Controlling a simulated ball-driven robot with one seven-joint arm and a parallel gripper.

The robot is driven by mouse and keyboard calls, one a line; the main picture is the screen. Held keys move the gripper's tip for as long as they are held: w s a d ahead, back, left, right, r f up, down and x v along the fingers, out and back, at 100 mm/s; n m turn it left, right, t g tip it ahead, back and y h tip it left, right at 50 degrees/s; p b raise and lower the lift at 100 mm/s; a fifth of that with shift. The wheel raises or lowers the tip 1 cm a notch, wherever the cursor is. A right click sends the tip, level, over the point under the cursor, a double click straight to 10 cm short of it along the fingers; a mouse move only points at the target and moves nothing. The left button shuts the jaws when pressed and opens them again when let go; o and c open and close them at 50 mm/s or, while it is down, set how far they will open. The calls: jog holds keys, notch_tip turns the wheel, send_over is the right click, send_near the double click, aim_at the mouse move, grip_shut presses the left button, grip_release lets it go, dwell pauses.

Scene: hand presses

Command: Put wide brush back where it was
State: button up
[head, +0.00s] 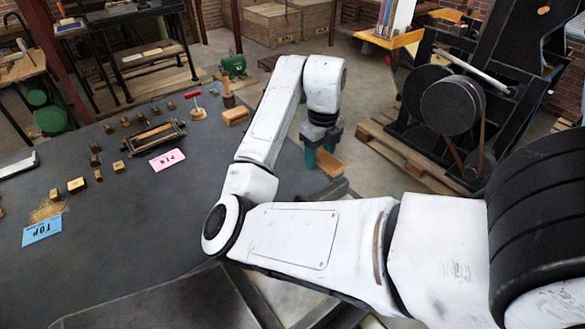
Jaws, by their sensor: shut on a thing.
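My gripper (321,146) is at the end of my white arm, near the right-hand edge of the dark table (120,235). Its teal fingers are shut on a flat tan wooden piece that looks like the wide brush (332,164). The brush is tilted and partly hidden by the fingers. Its bristles cannot be made out. I cannot tell whether it touches the table.
A wooden block (236,116), a red-handled tool (195,105), a small framed tray (153,136), a pink card (167,159), a blue card (42,229) and several small wooden blocks (76,185) are on the table. A black press (452,103) stands at right.

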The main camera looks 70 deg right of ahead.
jog(key=w+d+f+p, duration=0.1)
jog(key=w+d, duration=0.1)
jog(key=w, duration=0.2)
send_over(295, 176)
notch_tip(295, 176, down, 6)
jog(key=shift+s+f+p, duration=0.1)
jog(key=shift+f+p, duration=0.05)
jog(key=shift+p, duration=0.3)
notch_tip(295, 176, down, 2)
jog(key=shift+f+p, duration=0.1)
jog(key=shift+p, duration=0.55)
jog(key=shift+f, duration=0.55)
jog(key=shift+f, duration=0.2)
jog(key=o, duration=0.9)
jog(key=shift+o, duration=0.2)
jog(key=shift+r, duration=0.1)
